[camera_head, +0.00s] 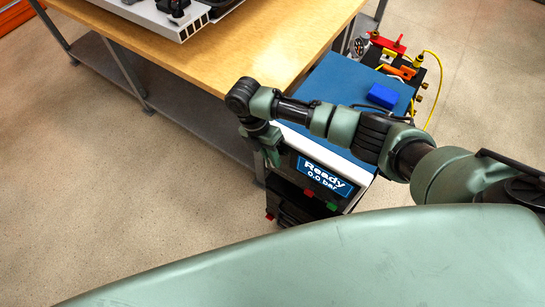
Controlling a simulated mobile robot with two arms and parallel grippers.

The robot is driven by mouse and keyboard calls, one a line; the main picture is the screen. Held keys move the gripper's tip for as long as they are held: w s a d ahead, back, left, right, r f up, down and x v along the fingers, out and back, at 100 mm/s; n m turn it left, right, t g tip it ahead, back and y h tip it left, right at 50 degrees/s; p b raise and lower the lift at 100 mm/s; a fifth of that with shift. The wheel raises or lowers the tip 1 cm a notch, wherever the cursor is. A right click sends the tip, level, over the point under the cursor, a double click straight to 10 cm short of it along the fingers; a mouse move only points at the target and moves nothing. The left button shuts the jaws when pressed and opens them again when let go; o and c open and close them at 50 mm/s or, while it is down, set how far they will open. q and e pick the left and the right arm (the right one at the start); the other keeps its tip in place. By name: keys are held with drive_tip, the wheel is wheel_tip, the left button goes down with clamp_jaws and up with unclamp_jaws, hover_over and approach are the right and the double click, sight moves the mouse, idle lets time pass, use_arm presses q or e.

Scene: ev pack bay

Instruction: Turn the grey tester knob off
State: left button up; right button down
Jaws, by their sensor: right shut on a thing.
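The tester (325,180) stands below the workbench's right end. Its lit screen reads "Ready 0.0 bar", with a red and a green button below. My right arm reaches across the tester from the right. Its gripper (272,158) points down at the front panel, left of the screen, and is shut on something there. The grey knob itself is hidden behind the gripper, so its setting cannot be seen. My left gripper is out of view.
A wooden workbench (200,45) with a lower shelf stands behind. On the tester's blue top lie a blue block (382,96) and, at the back, fittings with a yellow hose (437,75) and a gauge. Floor at left is clear.

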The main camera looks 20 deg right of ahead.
drive_tip(key=shift+w+a+f+g+h+b, duration=0.15)
drive_tip(key=shift+a+f+g+h+b, duration=0.1)
drive_tip(key=shift+g+h+b, duration=0.5)
drive_tip(key=shift+d+r+g+h+b, duration=0.15)
drive_tip(key=shift+g+h+b, duration=0.5)
drive_tip(key=shift+g+b, duration=0.35)
drive_tip(key=shift+g, duration=0.25)
drive_tip(key=c, duration=1.5)
unclamp_jaws()
